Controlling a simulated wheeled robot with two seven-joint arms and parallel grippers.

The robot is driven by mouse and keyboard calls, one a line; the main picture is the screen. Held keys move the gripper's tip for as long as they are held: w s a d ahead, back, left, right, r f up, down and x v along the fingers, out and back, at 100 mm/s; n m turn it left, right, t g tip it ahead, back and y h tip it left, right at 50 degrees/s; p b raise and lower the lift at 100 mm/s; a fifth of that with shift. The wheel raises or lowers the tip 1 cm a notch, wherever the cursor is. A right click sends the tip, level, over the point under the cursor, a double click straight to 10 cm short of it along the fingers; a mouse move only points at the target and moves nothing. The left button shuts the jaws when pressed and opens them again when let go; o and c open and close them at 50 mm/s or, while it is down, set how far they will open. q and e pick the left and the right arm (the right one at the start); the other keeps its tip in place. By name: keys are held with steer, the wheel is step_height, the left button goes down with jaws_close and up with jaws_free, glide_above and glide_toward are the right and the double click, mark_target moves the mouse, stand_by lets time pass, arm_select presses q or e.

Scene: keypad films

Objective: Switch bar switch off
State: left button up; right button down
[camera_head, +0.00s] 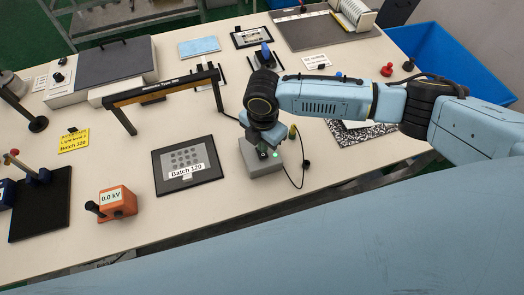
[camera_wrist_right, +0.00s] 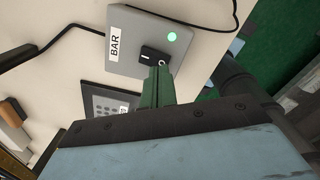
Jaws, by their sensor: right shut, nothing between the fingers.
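The bar switch box (camera_wrist_right: 140,30) is a grey box with a white "BAR" label, a lit green lamp (camera_wrist_right: 172,37) and a black rocker switch (camera_wrist_right: 150,53) marked I and O. In the head view the box (camera_head: 256,170) stands near the table's front edge, with its green lamp showing. My right gripper (camera_wrist_right: 157,72) is shut and empty. Its green fingertips are at the O end of the rocker; I cannot tell whether they press on it. In the head view the right gripper (camera_head: 263,152) is over the box from above and partly hides it. My left gripper is out of view.
The black "Batch 120" keypad film (camera_head: 187,177) lies left of the box. An orange meter (camera_head: 118,203) reading 0.0 kV and a black-and-orange bar frame (camera_head: 165,88) stand farther left. A black cable (camera_head: 299,172) runs right of the box.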

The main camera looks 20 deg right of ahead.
steer(key=shift+f+b, duration=0.6)
steer(key=shift+f, duration=0.7)
stand_by(1.0)
step_height(320, 180, up, 7)
steer(key=p, duration=0.8)
steer(key=shift+r, duration=0.1)
stand_by(0.4)
